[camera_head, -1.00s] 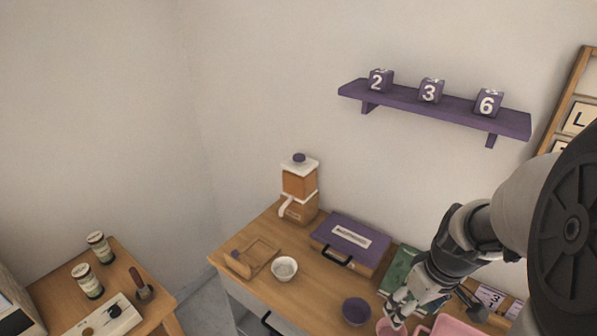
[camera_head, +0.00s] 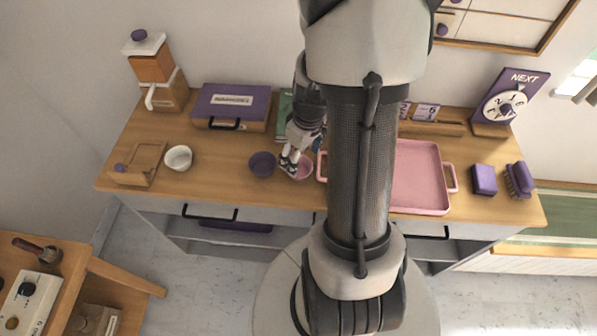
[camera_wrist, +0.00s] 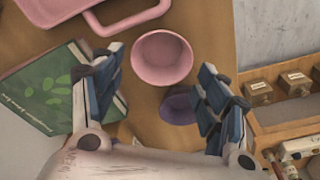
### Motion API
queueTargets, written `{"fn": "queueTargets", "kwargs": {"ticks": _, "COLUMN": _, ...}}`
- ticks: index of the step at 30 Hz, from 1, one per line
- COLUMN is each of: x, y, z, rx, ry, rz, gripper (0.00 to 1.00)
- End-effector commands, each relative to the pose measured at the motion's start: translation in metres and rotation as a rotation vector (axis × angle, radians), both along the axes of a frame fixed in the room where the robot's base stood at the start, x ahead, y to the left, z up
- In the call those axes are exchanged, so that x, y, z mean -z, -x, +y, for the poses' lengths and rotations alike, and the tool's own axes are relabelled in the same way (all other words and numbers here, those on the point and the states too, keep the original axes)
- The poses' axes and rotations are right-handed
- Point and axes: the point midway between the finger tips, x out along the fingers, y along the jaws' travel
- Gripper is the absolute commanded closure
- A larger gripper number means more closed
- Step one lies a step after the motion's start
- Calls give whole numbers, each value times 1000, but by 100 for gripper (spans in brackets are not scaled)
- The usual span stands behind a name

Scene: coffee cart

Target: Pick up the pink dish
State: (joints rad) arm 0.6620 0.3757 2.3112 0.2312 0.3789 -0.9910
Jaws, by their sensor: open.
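The pink dish (camera_head: 303,168) is a small round bowl on the wooden counter, partly hidden by my gripper in the head view. In the wrist view the pink dish (camera_wrist: 162,58) lies ahead of and between my fingers, its empty inside facing the camera. My gripper (camera_head: 289,163) is just above and beside the dish, pointing down. In the wrist view my gripper (camera_wrist: 160,88) is open, with nothing between the fingertips; I cannot tell whether a finger touches the rim.
A purple bowl (camera_head: 262,164) stands close left of the dish, and a pink tray (camera_head: 422,178) lies to the right. A green book (camera_wrist: 62,92) lies nearby. A white bowl (camera_head: 178,158) and purple case (camera_head: 231,107) are farther left.

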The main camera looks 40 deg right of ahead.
Motion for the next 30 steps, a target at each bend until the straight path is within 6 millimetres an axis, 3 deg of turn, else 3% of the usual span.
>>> {"fn": "queueTargets", "kwargs": {"ticks": 5, "x": 9, "y": -1, "z": 0, "rx": 0, "ry": 0, "rz": 0, "gripper": 32}}
{"fn": "queueTargets", "kwargs": {"ticks": 15, "x": 54, "y": -4, "z": 2, "rx": -1, "ry": 0, "rz": 0, "gripper": 32}}
{"fn": "queueTargets", "kwargs": {"ticks": 22, "x": 54, "y": -5, "z": 2, "rx": -1, "ry": 1, "rz": -1, "gripper": 32}}
{"fn": "queueTargets", "kwargs": {"ticks": 30, "x": 54, "y": -5, "z": 2, "rx": -1, "ry": 1, "rz": -1, "gripper": 50}}
